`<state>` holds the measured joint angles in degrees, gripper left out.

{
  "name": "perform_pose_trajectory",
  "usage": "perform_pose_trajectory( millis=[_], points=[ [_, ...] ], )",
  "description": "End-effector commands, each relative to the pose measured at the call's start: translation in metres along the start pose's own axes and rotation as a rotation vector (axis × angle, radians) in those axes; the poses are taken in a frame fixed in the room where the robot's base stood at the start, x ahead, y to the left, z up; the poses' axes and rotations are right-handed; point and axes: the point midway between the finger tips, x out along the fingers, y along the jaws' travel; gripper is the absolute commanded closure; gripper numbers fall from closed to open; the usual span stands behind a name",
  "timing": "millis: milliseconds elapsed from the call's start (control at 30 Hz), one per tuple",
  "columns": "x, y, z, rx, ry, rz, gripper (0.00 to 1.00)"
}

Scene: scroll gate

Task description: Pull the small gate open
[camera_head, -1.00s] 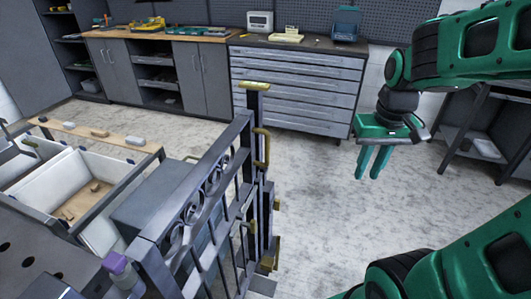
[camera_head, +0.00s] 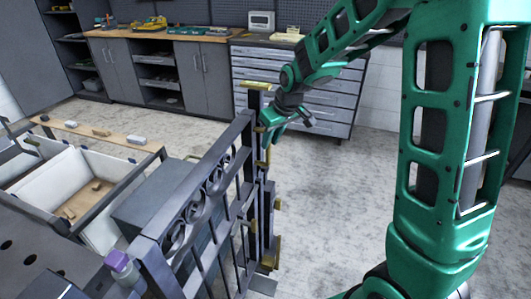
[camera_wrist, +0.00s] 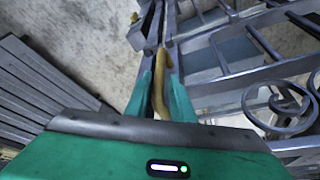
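The small gate (camera_head: 185,225) is dark grey metal with scroll rings and upright bars, in the left-centre of the head view. It stands against a post with a brass cap (camera_head: 255,84). A brass pull handle (camera_head: 262,160) is on the gate's end edge. My gripper (camera_head: 265,124) is at the upper part of this handle, reaching in from the right. In the wrist view, my two green fingers (camera_wrist: 160,97) stand apart, with the curved brass handle (camera_wrist: 161,75) between them. Contact with the handle cannot be told. The scrolls (camera_wrist: 280,100) show at right.
A grey drawer cabinet (camera_head: 340,105) and a workbench (camera_head: 200,75) stand at the back. White bins (camera_head: 75,185) and a grey box (camera_head: 150,195) are left of the gate. The concrete floor (camera_head: 335,200) right of the gate is clear.

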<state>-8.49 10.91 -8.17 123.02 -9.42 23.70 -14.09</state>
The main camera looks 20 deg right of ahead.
Motion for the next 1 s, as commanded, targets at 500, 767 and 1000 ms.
perform_pose_trajectory(
  millis=[500,767,1000],
  points=[
    [0.069,0.001,0.001,0.001,0.000,0.001,0.78],
    [0.073,0.001,0.001,0.001,0.000,0.001,0.78],
    [0.072,0.001,0.001,0.001,0.000,0.001,1.00]
  ],
)
